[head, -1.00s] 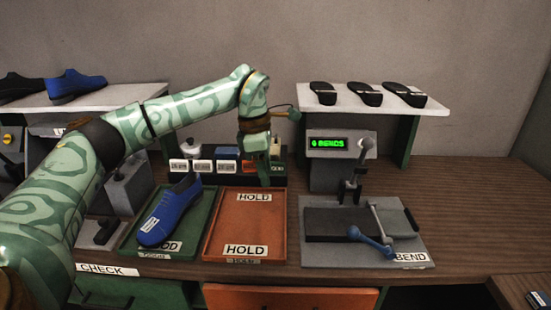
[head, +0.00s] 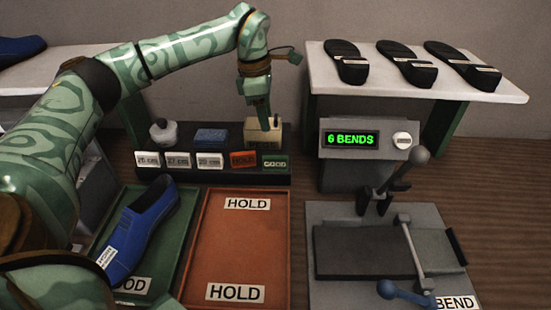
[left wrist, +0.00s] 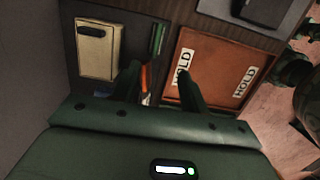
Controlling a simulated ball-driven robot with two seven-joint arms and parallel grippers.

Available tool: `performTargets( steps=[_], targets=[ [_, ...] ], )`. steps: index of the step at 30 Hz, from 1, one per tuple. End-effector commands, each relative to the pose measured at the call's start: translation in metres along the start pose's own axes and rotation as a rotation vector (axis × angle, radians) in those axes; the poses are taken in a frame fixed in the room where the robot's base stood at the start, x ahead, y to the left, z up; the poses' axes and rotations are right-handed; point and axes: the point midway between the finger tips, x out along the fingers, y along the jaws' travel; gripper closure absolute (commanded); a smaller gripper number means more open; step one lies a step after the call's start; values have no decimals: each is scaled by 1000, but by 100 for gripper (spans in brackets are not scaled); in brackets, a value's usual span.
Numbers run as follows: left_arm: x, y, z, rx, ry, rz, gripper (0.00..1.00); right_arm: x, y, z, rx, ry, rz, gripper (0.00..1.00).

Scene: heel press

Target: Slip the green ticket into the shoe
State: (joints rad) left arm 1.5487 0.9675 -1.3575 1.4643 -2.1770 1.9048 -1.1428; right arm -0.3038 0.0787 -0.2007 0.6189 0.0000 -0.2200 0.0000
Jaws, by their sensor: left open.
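My left gripper (head: 264,122) hangs above the right end of the rack, open and empty. In the left wrist view its two fingers (left wrist: 158,85) are apart, with the orange ticket (left wrist: 145,75) showing between them. My right gripper is not in view.
The orange HOLD tray (head: 240,250) is empty. A cream box (head: 254,134) stands behind the rack's right end. Right of the trays is the bend press (head: 365,250) with its lever and a display reading 6 BENDS. Black soles lie on the white shelf (head: 325,80).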

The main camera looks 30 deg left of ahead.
Motion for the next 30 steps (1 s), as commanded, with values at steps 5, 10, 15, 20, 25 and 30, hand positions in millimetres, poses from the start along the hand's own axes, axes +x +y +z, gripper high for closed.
performTargets(
  steps=[5, 10, 15, 20, 25, 30],
  targets=[
    [52, 0, -1, 1, 4, -6, 56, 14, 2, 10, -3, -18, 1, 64],
    [78, 1, -1, 0, 2, -2, 56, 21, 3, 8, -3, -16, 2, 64],
    [88, 1, 0, -1, 1, -1, 56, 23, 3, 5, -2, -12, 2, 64],
    [108, 5, 0, 0, 2, -4, 56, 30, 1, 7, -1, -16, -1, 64],
    [135, 8, 0, 0, 2, -3, 56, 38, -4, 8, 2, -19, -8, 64],
    [137, 8, 0, 0, 1, 0, 56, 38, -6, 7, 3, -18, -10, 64]
  ],
)
